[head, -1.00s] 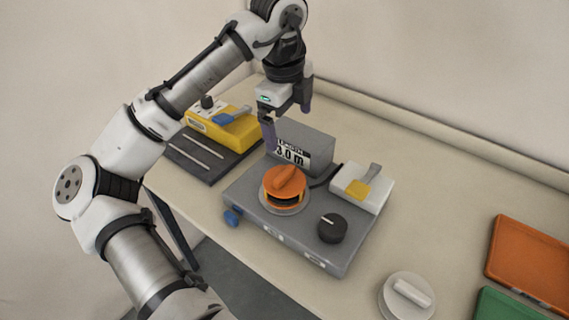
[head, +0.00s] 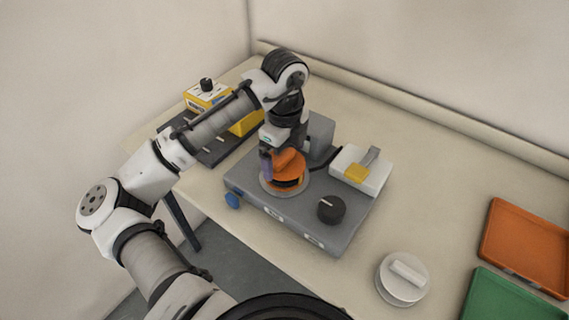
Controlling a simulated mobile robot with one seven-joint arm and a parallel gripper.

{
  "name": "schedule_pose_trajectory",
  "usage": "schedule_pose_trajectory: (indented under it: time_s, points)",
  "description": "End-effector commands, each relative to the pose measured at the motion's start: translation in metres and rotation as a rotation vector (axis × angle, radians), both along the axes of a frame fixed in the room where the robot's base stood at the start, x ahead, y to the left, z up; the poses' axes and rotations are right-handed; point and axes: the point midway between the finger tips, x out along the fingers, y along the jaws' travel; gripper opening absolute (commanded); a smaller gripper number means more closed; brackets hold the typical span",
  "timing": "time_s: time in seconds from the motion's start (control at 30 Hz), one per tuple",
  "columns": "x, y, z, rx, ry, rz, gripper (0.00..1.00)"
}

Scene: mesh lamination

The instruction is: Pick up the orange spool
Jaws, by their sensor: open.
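The orange spool (head: 292,178) sits upright on a round grey plate on top of the grey machine (head: 262,204). Its top has an orange raised grip, and a dark band runs around its middle. My gripper (head: 279,160) is open and has come down at the spool's top. One purple-grey finger shows at the left of the orange grip. The other finger is hidden, and I cannot tell whether the fingers touch the spool.
A white round piece (head: 404,277), orange tray (head: 527,248) and green tray (head: 505,301) lie further right. A yellow device (head: 207,97) stands behind left.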

Motion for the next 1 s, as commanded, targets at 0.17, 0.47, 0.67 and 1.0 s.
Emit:
schedule_pose_trajectory:
  time_s: [0.17,0.47,0.67,1.0]
  points:
    - [0.0,0.0,-0.016,-0.001,-0.001,0.002,1.0]
    - [0.0,0.0,-0.017,-0.001,-0.001,0.002,0.9]
    - [0.0,0.0,-0.017,-0.001,-0.001,0.001,0.65]
    - [0.0,0.0,-0.012,0.0,-0.001,0.001,0.61]
